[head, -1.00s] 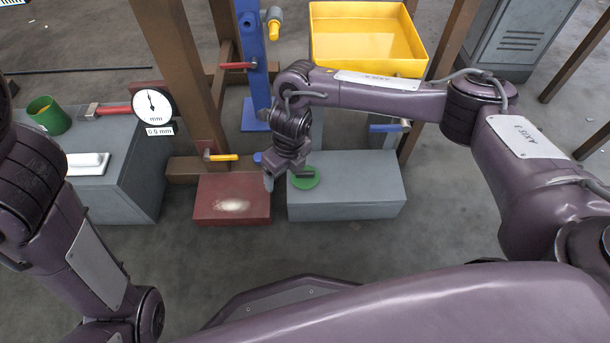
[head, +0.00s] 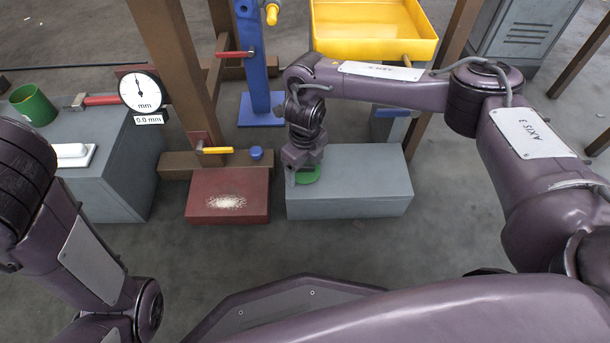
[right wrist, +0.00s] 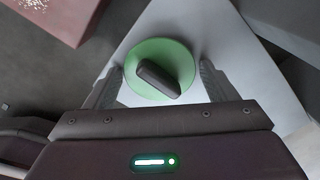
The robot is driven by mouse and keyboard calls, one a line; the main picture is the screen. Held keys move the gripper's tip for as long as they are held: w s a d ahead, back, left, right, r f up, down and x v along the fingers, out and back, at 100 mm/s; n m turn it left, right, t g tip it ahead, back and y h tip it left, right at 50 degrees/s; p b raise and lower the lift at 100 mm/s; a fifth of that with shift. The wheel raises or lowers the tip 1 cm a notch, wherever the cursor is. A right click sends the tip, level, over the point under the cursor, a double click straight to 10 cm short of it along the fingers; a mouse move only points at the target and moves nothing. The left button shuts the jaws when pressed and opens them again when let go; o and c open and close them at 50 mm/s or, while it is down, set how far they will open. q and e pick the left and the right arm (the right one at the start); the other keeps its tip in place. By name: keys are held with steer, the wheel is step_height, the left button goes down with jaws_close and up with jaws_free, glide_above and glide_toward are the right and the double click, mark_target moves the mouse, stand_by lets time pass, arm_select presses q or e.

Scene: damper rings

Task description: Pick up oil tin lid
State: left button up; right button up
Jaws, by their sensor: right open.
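The oil tin lid is a green disc with a dark bar handle. In the right wrist view the lid (right wrist: 160,68) lies on the grey block, with its handle slanting across the middle. My right gripper (right wrist: 160,80) is open, with one finger on each side of the lid's lower part. In the head view the lid (head: 308,175) shows only partly, behind my right gripper (head: 297,180) at the left end of the grey block (head: 365,185). My left arm shows at the left edge, but its gripper is out of view.
A dark red block (head: 228,200) with a pale patch stands just left of the grey block. Behind are a blue post (head: 258,80), brown beams and a yellow tray (head: 375,45). A green cup (head: 33,105) and a dial gauge (head: 140,90) are at the left.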

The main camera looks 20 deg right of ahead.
steer(key=shift+r, duration=0.1)
steer(key=c, duration=0.7)
